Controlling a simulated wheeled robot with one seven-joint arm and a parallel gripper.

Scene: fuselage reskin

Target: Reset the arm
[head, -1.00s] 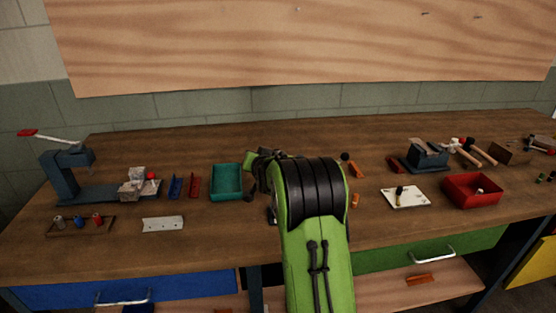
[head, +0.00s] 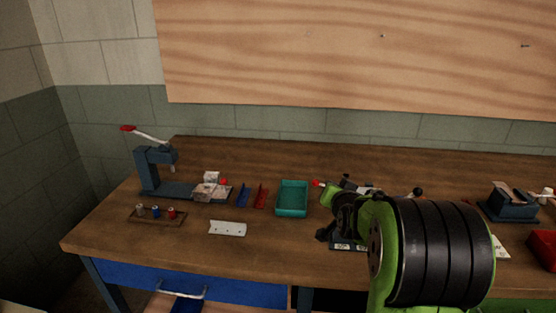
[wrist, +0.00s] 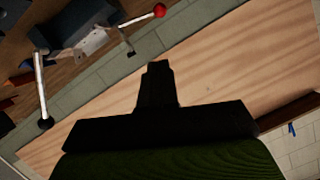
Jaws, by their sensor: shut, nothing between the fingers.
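My gripper (wrist: 158,72) shows as a dark shape in the middle of the wrist view. Its fingers are together with nothing between them. In the wrist view it stands in front of the pale wood panel (wrist: 225,75), clear of the bench. In the head view my green and black arm rises at the lower right, over the front of the bench (head: 255,265). Its far end lies right of the teal tray (head: 292,212), and the fingertips cannot be made out there.
A blue press (head: 150,170) with a red-tipped lever stands at the bench's left end. A small rack (head: 158,219), a white plate (head: 228,229) and blue and red brackets (head: 261,196) lie nearby. A dark blue block-like fixture (head: 512,201) is at right. Metal levers show close in the wrist view.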

